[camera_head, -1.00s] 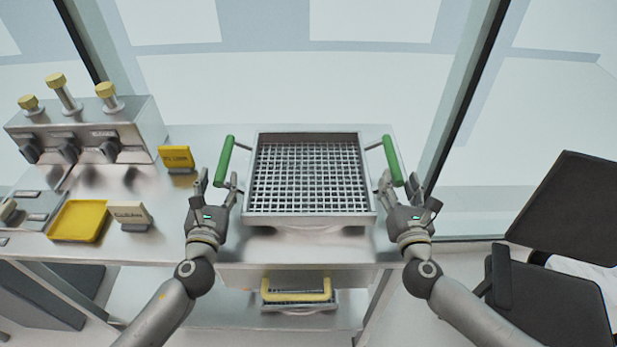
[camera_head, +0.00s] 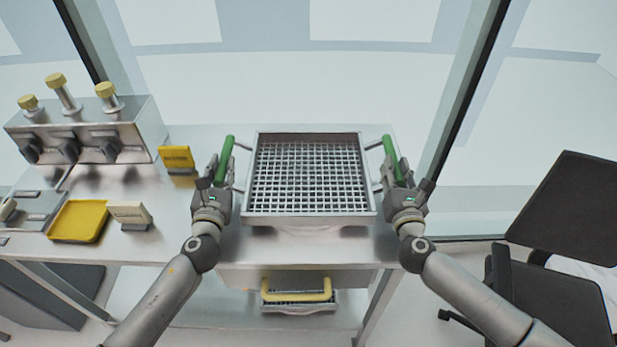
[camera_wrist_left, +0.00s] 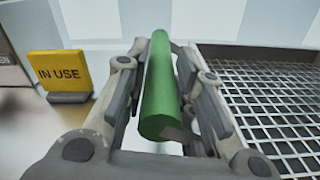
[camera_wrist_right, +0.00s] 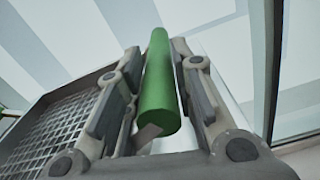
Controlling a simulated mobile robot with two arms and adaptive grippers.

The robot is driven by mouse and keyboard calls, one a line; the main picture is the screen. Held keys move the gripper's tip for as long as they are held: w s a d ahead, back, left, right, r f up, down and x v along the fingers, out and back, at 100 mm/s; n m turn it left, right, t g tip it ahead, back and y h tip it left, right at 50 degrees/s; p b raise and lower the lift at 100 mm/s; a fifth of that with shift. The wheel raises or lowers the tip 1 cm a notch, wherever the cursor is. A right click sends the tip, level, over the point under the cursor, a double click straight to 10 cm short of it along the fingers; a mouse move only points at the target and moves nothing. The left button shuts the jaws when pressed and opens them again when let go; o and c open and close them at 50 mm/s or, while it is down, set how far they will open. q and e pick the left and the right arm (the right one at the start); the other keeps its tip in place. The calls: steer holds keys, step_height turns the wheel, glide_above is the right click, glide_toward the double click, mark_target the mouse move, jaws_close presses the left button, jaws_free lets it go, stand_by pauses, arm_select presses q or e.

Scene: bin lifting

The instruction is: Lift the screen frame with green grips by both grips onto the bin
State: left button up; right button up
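The screen frame (camera_head: 367,205) is a metal tray with a grid and a green grip on each side. It is level over the worktop. Its left grip (camera_head: 225,155) also shows in the left wrist view (camera_wrist_left: 160,90). Its right grip (camera_head: 391,157) also shows in the right wrist view (camera_wrist_right: 158,85). My left gripper (camera_head: 218,172) has its fingers closed in on both sides of the left grip. My right gripper (camera_head: 398,174) has its fingers closed in likewise around the right grip. A pale rounded shape shows under the frame's front edge; I cannot tell whether it is the bin.
A yellow sign (camera_head: 177,158), reading "IN USE" in the left wrist view (camera_wrist_left: 58,70), stands left of the frame. A yellow tray (camera_head: 78,222) and a valve box (camera_head: 90,135) are further left. A yellow-handled gridded item (camera_head: 298,296) is below. A black chair (camera_head: 560,220) stands right.

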arm_select(q)
jaws_close()
arm_select(e)
jaws_close()
